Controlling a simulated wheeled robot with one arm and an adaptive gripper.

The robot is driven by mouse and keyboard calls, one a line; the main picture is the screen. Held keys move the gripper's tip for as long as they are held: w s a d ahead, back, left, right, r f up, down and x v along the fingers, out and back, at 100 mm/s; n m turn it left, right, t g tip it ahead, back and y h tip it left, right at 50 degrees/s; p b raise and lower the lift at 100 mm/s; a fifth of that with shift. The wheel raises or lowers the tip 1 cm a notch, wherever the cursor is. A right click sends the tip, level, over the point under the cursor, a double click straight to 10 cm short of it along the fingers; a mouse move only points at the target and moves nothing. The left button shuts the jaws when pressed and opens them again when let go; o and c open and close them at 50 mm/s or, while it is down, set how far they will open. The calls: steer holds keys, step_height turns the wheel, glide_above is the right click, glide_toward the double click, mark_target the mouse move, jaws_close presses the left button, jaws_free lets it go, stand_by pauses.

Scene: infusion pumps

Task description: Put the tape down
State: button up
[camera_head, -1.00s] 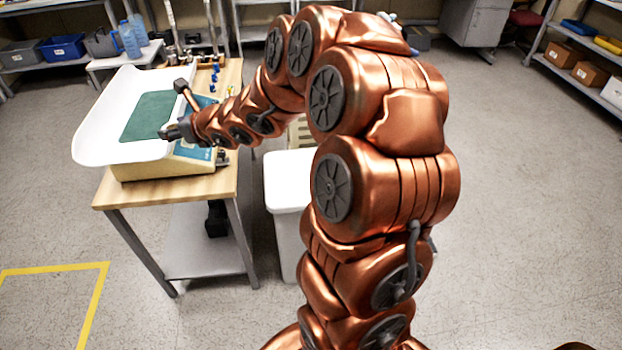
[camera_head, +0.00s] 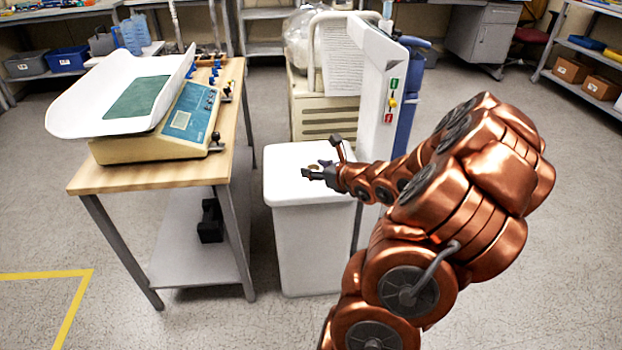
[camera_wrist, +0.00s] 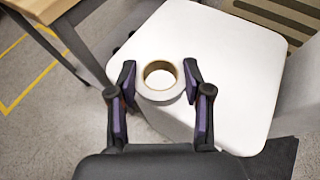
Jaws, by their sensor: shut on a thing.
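The tape (camera_wrist: 162,95) is a pale grey roll with a brown core, held hole-up between the two fingers of my gripper (camera_wrist: 158,82) in the wrist view. In the head view my gripper (camera_head: 318,173) is over the white lidded bin (camera_head: 312,245), and the tape is small and hard to make out there. In the wrist view the tape is seen against the near-left part of the white lid (camera_wrist: 225,65). I cannot tell whether the tape touches the lid. The lid looks bare otherwise.
A wooden-topped table (camera_head: 150,176) with a baby scale (camera_head: 160,125) stands left of the bin. A beige and white cart (camera_head: 375,85) with a hanging paper sheet stands behind the bin. Grey floor is open at the front left.

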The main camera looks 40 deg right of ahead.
steer(key=s+d+f+b, duration=0.1)
steer(key=s+d+f, duration=0.1)
steer(key=s+f, duration=0.1)
glide_above(313, 161)
steer(key=s+a, duration=0.2)
steer(key=shift+s+a+f, duration=0.1)
steer(key=shift+f, duration=0.35)
steer(key=shift+s+a+f, duration=0.1)
steer(key=shift+f, duration=0.35)
steer(key=shift+w+f, duration=0.1)
steer(key=shift+f, duration=1.65)
steer(key=shift+f+b, duration=0.15)
steer(key=shift+b, duration=0.25)
steer(key=o, duration=1.1)
steer(key=shift+c, duration=0.2)
